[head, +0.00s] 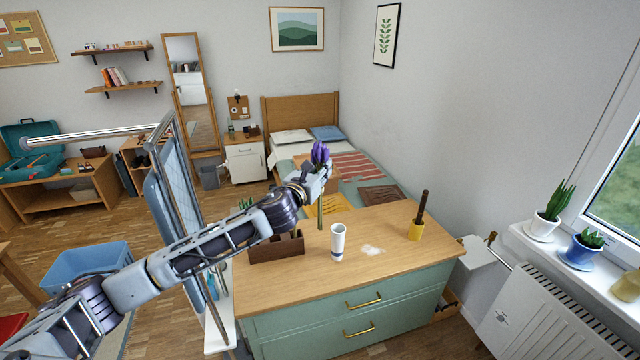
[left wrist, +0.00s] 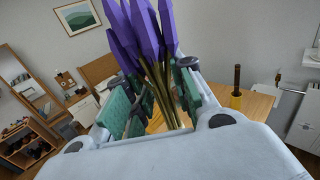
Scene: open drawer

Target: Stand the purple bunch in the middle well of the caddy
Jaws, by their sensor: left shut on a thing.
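The purple bunch (head: 320,156) is held upright in my left gripper (head: 318,178), above the dresser top. In the left wrist view the bunch's purple heads (left wrist: 143,38) rise above the green finger pads, and its stems pass between them. My left gripper (left wrist: 150,112) is shut on the stems. The caddy (head: 278,247), a dark brown box, stands on the left part of the dresser top, partly hidden by my left arm. Its wells cannot be made out clearly. The bunch hangs to the right of the caddy and higher. My right gripper is not in view.
A yellow pot (head: 416,230) with a dark upright handle stands farther right. The front of the dresser top (head: 350,277) is clear. A green plant shows behind the caddy.

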